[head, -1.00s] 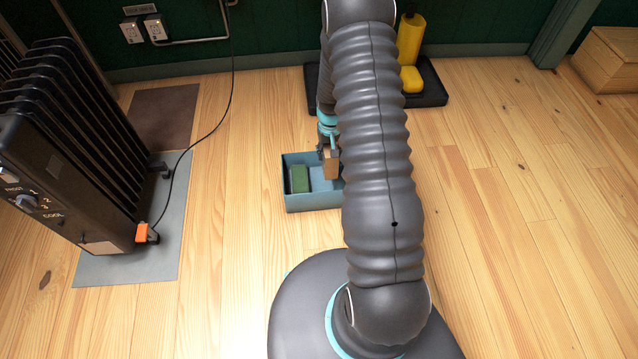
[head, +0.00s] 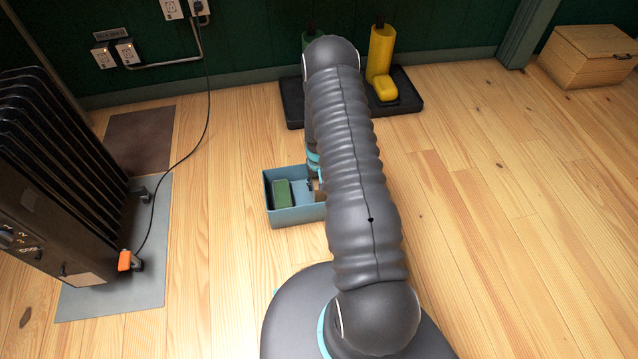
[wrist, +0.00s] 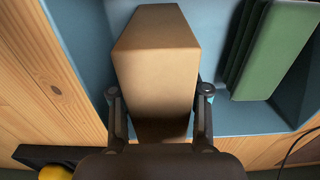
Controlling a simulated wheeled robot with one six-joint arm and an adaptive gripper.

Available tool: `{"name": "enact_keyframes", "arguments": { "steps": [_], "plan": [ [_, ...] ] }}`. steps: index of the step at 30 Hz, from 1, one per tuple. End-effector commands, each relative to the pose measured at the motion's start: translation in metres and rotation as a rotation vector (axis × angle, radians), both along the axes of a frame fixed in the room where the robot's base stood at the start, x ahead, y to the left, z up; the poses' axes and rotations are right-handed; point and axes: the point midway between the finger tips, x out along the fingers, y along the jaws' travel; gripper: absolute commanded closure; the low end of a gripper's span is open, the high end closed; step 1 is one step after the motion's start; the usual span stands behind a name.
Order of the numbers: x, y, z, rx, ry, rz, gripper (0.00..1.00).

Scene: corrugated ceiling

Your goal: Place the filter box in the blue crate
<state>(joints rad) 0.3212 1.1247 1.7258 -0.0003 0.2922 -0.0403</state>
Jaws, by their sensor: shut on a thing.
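The filter box is a tan cardboard-coloured box (wrist: 156,75) between the two fingers of my gripper (wrist: 158,108) in the wrist view. My gripper is shut on it. In the head view only a small brown part of the box (head: 317,186) shows beside my arm. The blue crate (head: 292,217) stands on the floor, its right side hidden behind my arm. In the wrist view the crate's blue wall (wrist: 82,50) and floor show around the box, which is over or inside the crate; its exact height is unclear.
A green ribbed block (head: 281,193) lies in the crate's left part; it also shows in the wrist view (wrist: 275,50). A dark tray with a yellow bottle (head: 380,55) is behind. A black radiator (head: 60,170) with a cord stands left. A wooden chest (head: 590,55) is at the back right.

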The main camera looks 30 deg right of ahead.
Motion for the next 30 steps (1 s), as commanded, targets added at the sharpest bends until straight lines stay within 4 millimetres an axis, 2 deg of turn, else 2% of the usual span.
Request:
{"name": "enact_keyframes", "arguments": {
  "steps": [11,12,14,15,25,30],
  "plan": [
    [0.0,0.0,-0.005,0.0,-0.001,0.001,0.9],
    [0.0,0.0,-0.004,0.0,-0.001,0.001,0.47],
    [0.0,0.0,-0.004,0.0,-0.001,0.001,0.32],
    [0.0,0.0,-0.004,0.0,-0.001,0.001,0.29],
    [0.0,0.0,-0.001,0.0,-0.001,0.001,0.29],
    [0.002,0.0,0.016,-0.001,-0.004,0.001,0.29]
  ]
}}
